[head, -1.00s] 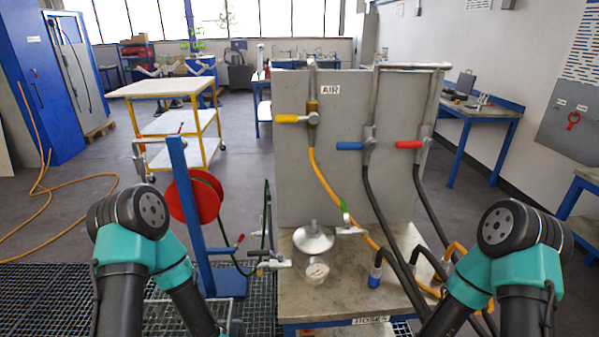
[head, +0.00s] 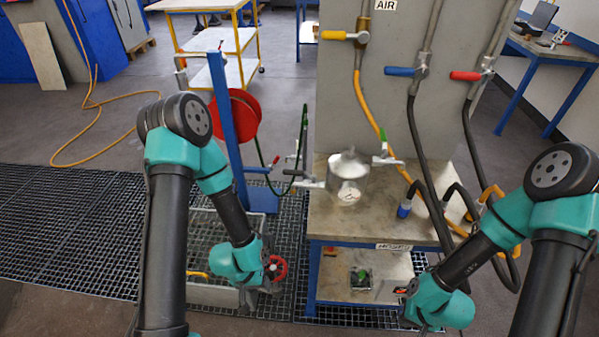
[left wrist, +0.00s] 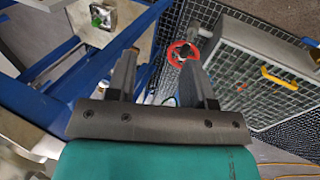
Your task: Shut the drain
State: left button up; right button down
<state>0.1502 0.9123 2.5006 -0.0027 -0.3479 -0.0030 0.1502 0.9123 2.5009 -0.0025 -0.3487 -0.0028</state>
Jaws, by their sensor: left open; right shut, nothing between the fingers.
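A red handwheel (head: 277,268) sits low at the right end of a grated metal trough (head: 212,295); I cannot tell its setting. The handwheel (left wrist: 180,53) also shows in the left wrist view, beyond my fingertips and nearer the right finger, which partly overlaps it. My left gripper (left wrist: 158,58) is open, with no object between its fingers. In the head view my left gripper (head: 268,288) is low, close to the handwheel; contact is not clear.
A steel vessel (head: 348,176) with a gauge stands on the bench (head: 330,218). Yellow, blue and red valve levers are on the panel (head: 390,110) behind. A blue post (head: 222,120) with a red reel stands left. Hoses hang right. A yellow handle (left wrist: 278,77) lies on the trough grating.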

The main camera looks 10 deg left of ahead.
pick_arm(q)
jog(key=w+a+r+m+y, duration=0.1)
jog(key=w+a+r+m, duration=0.2)
jog(key=w, duration=0.7)
jog(key=w+a+r+m, duration=0.1)
jog(key=w+r+m, duration=0.2)
jog(key=w+r, duration=0.45)
jog(key=w+a+r+m+y, duration=0.1)
jog(key=w+a+r+m, duration=0.1)
jog(key=w, duration=1)
notch_tip(320, 180, up, 28)
jog(key=m+g+y, duration=0.1)
jog(key=m+g, duration=0.2)
jog(key=m, duration=0.7)
send_over(300, 174)
jog(key=w+a, duration=0.3)
jog(key=w, duration=0.1)
jog(key=shift+w+r, duration=0.15)
jog(key=shift+r, duration=0.05)
jog(key=shift+f, duration=0.15)
jog(key=x, duration=1.1)
jog(key=a+x, duration=0.1)
jog(key=x, duration=0.5)
jog(key=shift+f, duration=0.15)
jog(key=shift+c, duration=0.2)
